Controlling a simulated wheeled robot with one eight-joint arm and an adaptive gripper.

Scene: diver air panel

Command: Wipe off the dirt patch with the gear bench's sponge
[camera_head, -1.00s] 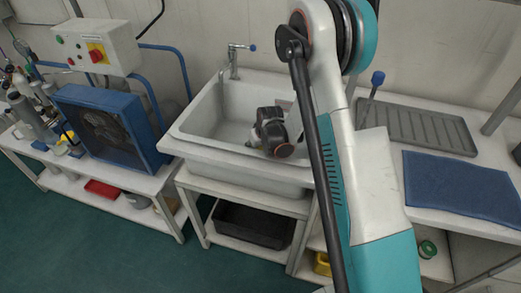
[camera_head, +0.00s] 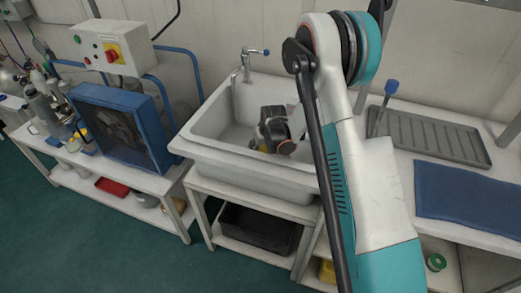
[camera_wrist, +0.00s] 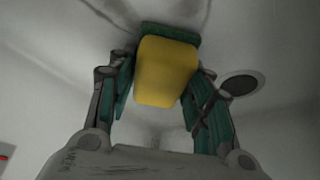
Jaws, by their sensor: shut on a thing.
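A yellow sponge with a dark green scouring layer (camera_wrist: 167,72) sits between my gripper's fingers in the wrist view. My gripper (camera_wrist: 163,85) is shut on it. In the head view my gripper (camera_head: 274,140) is down inside the white sink basin (camera_head: 222,116), and a bit of yellow shows beside it. The wrist view shows the pale basin surface around the sponge, with the scouring layer at its far edge. Faint dark streaks show at the upper left there, but I cannot tell if they are the dirt patch. I cannot tell if the sponge touches the basin.
A dark round drain (camera_wrist: 242,83) lies right of the sponge. A tap (camera_head: 246,66) stands at the sink's back rim. A grey ribbed tray (camera_head: 432,137) and blue mat (camera_head: 466,193) lie on the bench to the right. A blue fan unit (camera_head: 120,128) stands to the left.

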